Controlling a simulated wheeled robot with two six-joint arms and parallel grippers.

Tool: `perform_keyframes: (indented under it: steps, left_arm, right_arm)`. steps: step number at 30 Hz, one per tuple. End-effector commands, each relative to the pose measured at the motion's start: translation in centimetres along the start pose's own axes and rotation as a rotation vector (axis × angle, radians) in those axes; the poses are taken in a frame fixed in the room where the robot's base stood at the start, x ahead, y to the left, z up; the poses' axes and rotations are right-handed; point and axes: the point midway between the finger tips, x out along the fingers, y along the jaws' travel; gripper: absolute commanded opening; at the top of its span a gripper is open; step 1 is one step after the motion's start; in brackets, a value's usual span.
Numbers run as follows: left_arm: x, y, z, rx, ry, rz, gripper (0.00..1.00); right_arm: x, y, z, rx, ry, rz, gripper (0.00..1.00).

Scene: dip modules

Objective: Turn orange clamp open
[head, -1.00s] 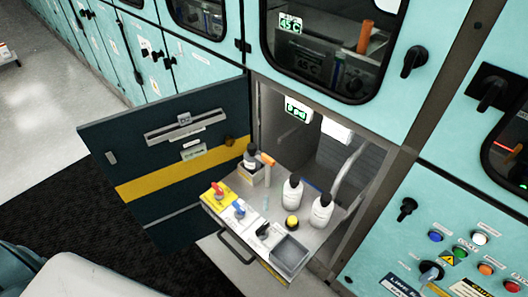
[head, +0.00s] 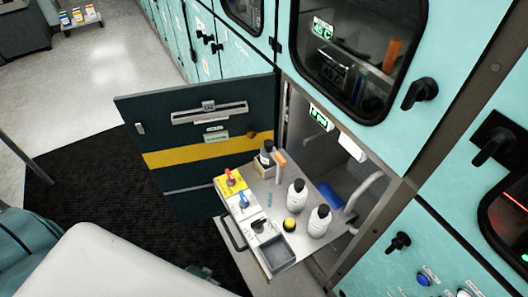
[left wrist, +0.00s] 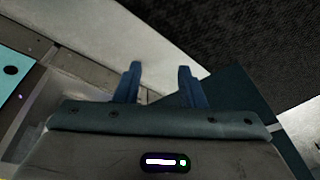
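The orange clamp (head: 280,159) stands upright on the pulled-out tray (head: 262,202), behind the white bottles, with its orange part on top of a pale post. It is small in the head view, and its exact position is hard to tell. My left gripper (left wrist: 160,72) shows in the left wrist view with its two blue fingers apart and nothing between them. The clamp does not show in that view. No gripper shows clearly in the head view. My right gripper is not in view.
Two white bottles (head: 297,194) and a yellow-topped button (head: 290,224) stand on the tray. Red, blue and black switches (head: 231,178) line its left side, with a grey bin (head: 276,253) in front. The dark open door (head: 205,140) stands left of the tray.

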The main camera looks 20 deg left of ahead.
Motion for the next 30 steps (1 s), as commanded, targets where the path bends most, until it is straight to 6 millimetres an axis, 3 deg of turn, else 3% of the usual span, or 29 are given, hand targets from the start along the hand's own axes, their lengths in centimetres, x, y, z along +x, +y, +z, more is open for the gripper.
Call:
perform_keyframes:
  steps: [1, 6, 18, 23, 30]
  left_arm:
    - [-3.2, -0.2, -1.9, 0.002, 0.018, -0.001, 0.36]
    - [-11.4, -0.3, -6.2, -0.002, 0.044, -0.002, 0.36]
    - [-26.0, -0.4, -13.7, -0.111, 0.067, 0.0, 0.36]
    - [-27.9, -0.2, -17.0, -0.216, 0.046, 0.005, 0.36]
    - [-28.0, 0.2, -22.9, -0.384, 0.004, 0.013, 0.36]
  right_arm:
    - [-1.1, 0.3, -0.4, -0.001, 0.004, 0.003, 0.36]
    - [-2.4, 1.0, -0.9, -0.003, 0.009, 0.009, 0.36]
    - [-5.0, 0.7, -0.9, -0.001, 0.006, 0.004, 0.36]
    - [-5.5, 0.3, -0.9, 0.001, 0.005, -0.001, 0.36]
    - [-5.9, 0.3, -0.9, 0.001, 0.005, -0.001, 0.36]
